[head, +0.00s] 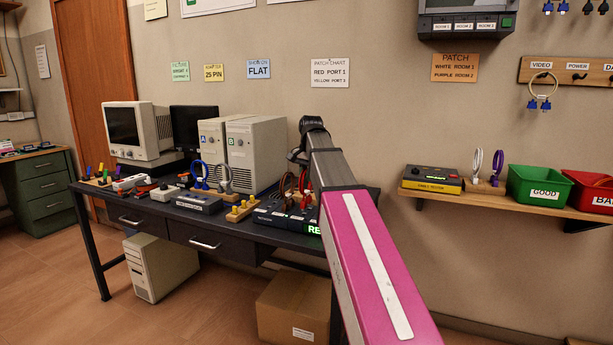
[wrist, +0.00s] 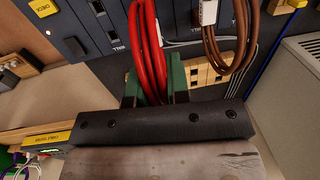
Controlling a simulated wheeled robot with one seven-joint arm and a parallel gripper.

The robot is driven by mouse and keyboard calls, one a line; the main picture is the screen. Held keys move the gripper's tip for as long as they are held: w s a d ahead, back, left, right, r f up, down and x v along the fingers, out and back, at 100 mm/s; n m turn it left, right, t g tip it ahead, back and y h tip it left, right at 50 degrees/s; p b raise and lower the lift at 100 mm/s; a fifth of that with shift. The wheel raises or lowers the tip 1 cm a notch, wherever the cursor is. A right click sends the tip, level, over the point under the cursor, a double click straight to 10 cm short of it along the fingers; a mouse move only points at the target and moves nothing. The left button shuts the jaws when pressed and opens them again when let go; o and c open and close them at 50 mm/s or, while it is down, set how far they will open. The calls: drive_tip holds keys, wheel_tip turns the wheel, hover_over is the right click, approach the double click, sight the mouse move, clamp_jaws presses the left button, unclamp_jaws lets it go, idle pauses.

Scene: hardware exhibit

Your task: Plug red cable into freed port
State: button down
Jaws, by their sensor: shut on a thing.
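The red cable (wrist: 150,40) is a looped bundle, and my gripper (wrist: 155,84) is shut on it between two green finger pads. The red loop rises from the pads toward the dark network box (wrist: 80,28). Its plug end is hidden, so I cannot tell whether it touches a port. A brown cable (wrist: 241,35) with a white plug (wrist: 208,12) hangs to the right of the red one.
A wooden block (wrist: 199,75) lies just beyond the pads. A patch chart (head: 330,73) on the wall reads red port 1, yellow port 3. Two beige computer towers (head: 257,153) stand behind the box. A wall shelf (head: 520,200) with green and red bins is at right.

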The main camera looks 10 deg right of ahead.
drive_tip(key=shift+f, duration=1.05)
idle(2.4)
drive_tip(key=shift+c, duration=1.9)
unclamp_jaws()
drive_tip(key=shift+r, duration=0.1)
drive_tip(key=shift+s+d+r, duration=0.1)
drive_tip(key=shift+d+r, duration=0.05)
drive_tip(key=shift+r, duration=1.7)
drive_tip(key=shift+s+d+r, duration=0.1)
drive_tip(key=shift+r, duration=1.75)
